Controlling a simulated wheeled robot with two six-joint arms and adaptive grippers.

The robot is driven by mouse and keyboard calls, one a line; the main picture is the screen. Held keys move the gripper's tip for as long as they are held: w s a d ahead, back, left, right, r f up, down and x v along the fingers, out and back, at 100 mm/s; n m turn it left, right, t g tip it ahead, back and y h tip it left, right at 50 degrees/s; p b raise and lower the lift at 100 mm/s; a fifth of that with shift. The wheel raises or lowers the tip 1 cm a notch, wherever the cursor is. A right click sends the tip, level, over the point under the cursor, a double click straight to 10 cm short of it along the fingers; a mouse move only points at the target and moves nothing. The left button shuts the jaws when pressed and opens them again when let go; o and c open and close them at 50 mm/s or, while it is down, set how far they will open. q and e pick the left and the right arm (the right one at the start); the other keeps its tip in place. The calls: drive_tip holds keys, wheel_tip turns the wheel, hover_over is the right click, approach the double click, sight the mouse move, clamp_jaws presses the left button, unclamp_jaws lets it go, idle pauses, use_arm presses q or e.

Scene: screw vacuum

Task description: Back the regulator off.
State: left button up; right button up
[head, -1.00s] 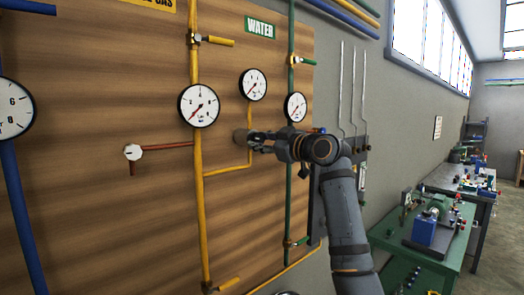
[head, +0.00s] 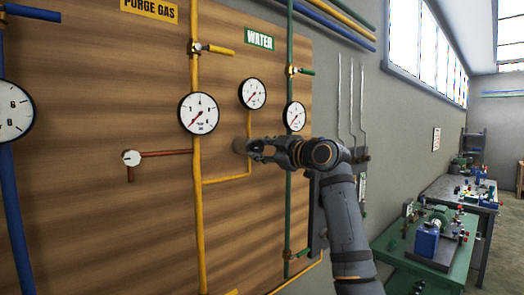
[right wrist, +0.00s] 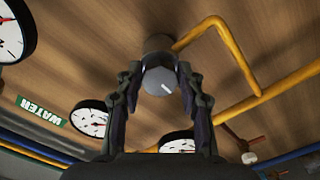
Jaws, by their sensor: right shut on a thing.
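The regulator is a grey round body (head: 240,146) on the wooden panel, at the lower end of a short yellow branch pipe (head: 249,122). In the right wrist view its grey knob (right wrist: 160,82) carries a white mark and sits between my fingers. My right gripper (head: 252,148) reaches it from the right and is shut on the knob; the fingertips also show in the wrist view (right wrist: 160,76). A white gauge (head: 253,94) with a red needle stands above the regulator; its reading is too small to tell. My left gripper is not in view.
A larger gauge (head: 198,113) sits on the yellow pipe to the left. Another gauge (head: 295,116) is by the green pipe, close above my right arm. A white valve knob (head: 131,158) on a red-brown pipe is at the left. A green workbench (head: 420,262) stands at the right.

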drive_tip(key=o, duration=1.2)
drive_tip(key=v, duration=1.2)
